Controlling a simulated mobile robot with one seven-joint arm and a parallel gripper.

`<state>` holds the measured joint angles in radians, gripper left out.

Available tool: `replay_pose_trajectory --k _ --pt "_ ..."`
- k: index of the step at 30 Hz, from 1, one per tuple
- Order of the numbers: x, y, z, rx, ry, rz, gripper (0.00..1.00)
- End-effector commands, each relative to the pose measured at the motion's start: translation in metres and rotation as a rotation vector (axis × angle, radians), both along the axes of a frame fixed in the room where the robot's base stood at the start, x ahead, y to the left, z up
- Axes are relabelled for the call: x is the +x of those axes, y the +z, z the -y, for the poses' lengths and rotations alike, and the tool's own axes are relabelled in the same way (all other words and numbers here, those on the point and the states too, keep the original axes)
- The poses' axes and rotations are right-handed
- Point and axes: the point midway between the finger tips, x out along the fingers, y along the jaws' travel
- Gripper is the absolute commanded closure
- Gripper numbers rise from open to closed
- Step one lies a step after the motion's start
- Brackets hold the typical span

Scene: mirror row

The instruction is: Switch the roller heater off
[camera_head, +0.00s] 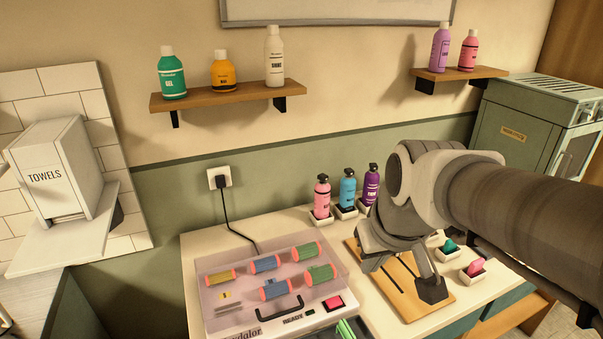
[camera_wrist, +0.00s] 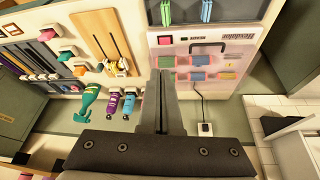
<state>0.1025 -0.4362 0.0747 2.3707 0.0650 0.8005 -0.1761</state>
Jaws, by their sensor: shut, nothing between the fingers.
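The roller heater (camera_head: 215,318) is a pale box with a clear lid on the counter, in the lower left middle of the head view. Several coloured rollers lie under the lid, with a dark handle at the front. A red switch (camera_head: 334,303) sits at its front right corner beside the word READY and a small dark indicator (camera_head: 310,313). In the wrist view the heater (camera_wrist: 245,70) and its red switch (camera_wrist: 165,40) are beyond the fingers. My gripper (camera_head: 432,291) is shut and empty, right of the heater above a wooden board. Its fingers also show in the wrist view (camera_wrist: 165,75).
The slotted wooden board (camera_head: 386,292) lies right of the heater. Several bottles (camera_head: 347,188) stand in holders behind it. A black cord runs from the heater to a wall socket (camera_head: 220,178). A towel dispenser (camera_head: 58,172) is at left, a green cabinet (camera_head: 520,128) at right.

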Motion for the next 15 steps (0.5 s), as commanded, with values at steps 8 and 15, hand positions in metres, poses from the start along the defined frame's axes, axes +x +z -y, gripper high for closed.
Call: replay_pose_trajectory --k 8,15 --pt "0.051 -0.039 0.004 -0.013 0.083 -0.068 1.00" --pt "0.085 -0.077 0.008 -0.005 0.157 -0.106 1.00"
